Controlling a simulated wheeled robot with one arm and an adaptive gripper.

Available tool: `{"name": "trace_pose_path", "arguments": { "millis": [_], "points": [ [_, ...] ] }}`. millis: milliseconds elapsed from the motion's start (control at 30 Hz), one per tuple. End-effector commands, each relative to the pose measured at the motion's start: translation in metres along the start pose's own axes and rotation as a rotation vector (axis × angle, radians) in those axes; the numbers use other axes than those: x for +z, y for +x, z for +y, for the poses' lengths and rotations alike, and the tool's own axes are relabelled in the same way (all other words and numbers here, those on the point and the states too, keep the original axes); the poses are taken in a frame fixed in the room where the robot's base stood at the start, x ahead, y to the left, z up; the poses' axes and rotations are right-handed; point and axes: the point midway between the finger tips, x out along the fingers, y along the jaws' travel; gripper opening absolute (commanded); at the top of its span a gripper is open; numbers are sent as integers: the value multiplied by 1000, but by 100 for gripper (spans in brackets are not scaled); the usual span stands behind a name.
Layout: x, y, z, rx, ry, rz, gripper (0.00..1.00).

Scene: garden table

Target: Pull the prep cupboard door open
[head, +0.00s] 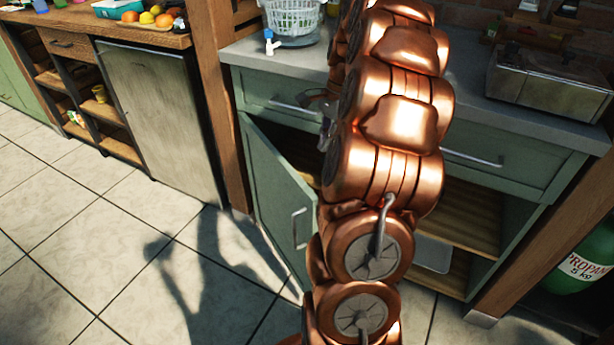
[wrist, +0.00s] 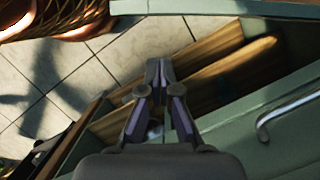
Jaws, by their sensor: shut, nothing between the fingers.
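The prep cupboard is green under a grey counter. Its door (head: 272,190) stands ajar, swung out at the left side, with a metal handle (head: 298,228) on its front. The dark gap behind it shows the inside. Wooden shelves (head: 465,220) show in the opening to the right of my arm. In the wrist view my gripper (wrist: 158,68) is shut and empty, in front of the opening, with the shelves (wrist: 210,55) beyond it. A green panel, seemingly the door, crosses the top of that view. In the head view my arm hides much of the opening and most of the gripper.
Drawers with bar handles (head: 472,158) sit above the opening; one handle (wrist: 287,115) is close on the right in the wrist view. A wooden post (head: 218,100) stands left of the cupboard, a green propane bottle (head: 580,255) at right. Tiled floor (head: 110,235) is clear at left.

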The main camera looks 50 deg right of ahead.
Motion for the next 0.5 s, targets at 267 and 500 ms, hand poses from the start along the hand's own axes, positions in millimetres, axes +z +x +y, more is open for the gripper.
{"name": "trace_pose_path", "arguments": {
  "millis": [267, 500],
  "points": [
    [-14, 11, 0, -6, 53, -3, 0],
    [-13, 50, 1, -3, 50, -6, 0]
  ]
}}
